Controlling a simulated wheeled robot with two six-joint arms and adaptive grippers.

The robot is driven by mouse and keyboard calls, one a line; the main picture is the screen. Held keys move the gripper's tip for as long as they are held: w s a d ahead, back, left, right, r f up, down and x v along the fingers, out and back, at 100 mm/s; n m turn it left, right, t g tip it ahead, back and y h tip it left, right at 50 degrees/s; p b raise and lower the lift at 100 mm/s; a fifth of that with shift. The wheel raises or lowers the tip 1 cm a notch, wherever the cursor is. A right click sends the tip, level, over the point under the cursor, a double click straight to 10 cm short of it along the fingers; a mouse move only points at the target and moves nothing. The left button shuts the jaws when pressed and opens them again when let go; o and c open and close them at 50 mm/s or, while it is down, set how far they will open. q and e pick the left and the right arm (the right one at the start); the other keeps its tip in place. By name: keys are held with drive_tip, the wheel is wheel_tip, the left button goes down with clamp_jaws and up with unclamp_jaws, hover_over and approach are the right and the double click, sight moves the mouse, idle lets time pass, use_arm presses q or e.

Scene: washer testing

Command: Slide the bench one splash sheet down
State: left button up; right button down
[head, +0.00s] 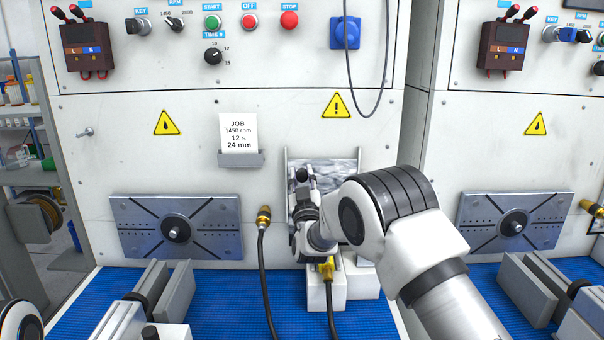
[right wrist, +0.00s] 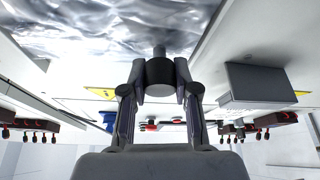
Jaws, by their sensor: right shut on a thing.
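The splash sheet (head: 335,172) is a clear, rippled panel on the front of the bench at the left, below the yellow warning sign. My right gripper (head: 301,190) is in front of it and hides part of its left side and lower part. In the right wrist view the fingers (right wrist: 160,75) are shut on a dark round knob (right wrist: 160,72) that stands out from the rippled sheet (right wrist: 130,25). My left gripper is not in view; only a bit of my left arm shows at the bottom left corner.
A job card (head: 239,132) sits in a holder left of the sheet. A slotted plate (head: 176,228) is mounted further left. A brass-ended hose (head: 264,216) hangs beside the sheet. A pale block with a brass fitting (head: 326,268) stands below my gripper. Blue matting (head: 225,290) covers the bench top.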

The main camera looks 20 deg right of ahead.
use_arm(q)
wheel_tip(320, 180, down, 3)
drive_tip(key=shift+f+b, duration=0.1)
drive_tip(key=shift+b, duration=0.55)
use_arm(e)
wheel_tip(320, 180, down, 4)
drive_tip(key=shift+r, duration=0.1)
drive_tip(key=c, duration=0.8)
unclamp_jaws()
drive_tip(key=shift+w, duration=0.1)
drive_tip(key=shift+c, duration=0.2)
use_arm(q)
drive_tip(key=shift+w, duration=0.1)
use_arm(e)
drive_tip(key=v, duration=1.1)
drive_tip(key=shift+s+f, duration=0.3)
drive_tip(key=shift+f, duration=0.1)
